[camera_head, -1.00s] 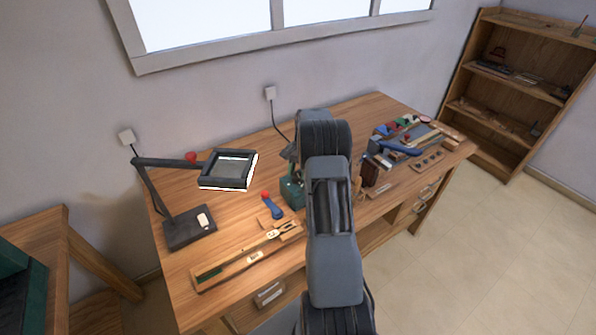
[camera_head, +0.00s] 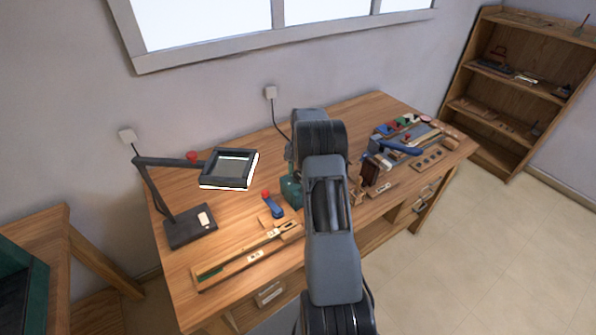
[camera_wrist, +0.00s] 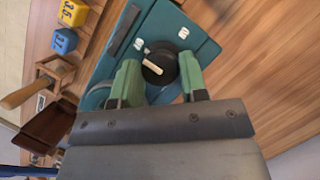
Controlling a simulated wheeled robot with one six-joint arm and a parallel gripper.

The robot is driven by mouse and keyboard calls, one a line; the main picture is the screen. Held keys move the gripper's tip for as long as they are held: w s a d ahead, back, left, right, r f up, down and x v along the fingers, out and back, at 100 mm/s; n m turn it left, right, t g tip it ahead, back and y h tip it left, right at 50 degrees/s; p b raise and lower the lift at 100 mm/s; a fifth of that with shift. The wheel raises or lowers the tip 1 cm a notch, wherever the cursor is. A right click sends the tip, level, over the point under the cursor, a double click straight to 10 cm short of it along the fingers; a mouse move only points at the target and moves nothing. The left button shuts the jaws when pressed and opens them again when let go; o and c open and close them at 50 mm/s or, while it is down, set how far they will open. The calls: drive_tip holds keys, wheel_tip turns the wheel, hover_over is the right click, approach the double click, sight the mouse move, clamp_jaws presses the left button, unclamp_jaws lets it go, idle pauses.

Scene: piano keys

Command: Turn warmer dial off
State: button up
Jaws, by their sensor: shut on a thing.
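The warmer is a teal box (camera_wrist: 205,42), seen in the wrist view; in the head view only part of its green side (camera_head: 291,193) shows beside my arm. Its round black dial (camera_wrist: 160,55) carries a tan pointer line lying at a slant. Two small white marks sit on the panel beyond the dial. My gripper (camera_wrist: 160,66) has green fingers on either side of the dial and is shut on it. In the head view, my arm hides the gripper and the dial.
Blue and yellow numbered blocks (camera_wrist: 65,41) and a wooden-handled tool (camera_wrist: 22,94) lie left of the warmer in the wrist view. A magnifier lamp (camera_head: 190,232) and a wooden rail (camera_head: 246,265) stand left on the workbench (camera_head: 225,228). Tools crowd its right side.

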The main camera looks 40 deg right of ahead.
drive_tip(key=o, duration=0.9)
drive_tip(key=shift+r, duration=0.1)
drive_tip(key=v, duration=1.3)
drive_tip(key=shift+r, duration=0.3)
drive_tip(key=shift+w, duration=0.1)
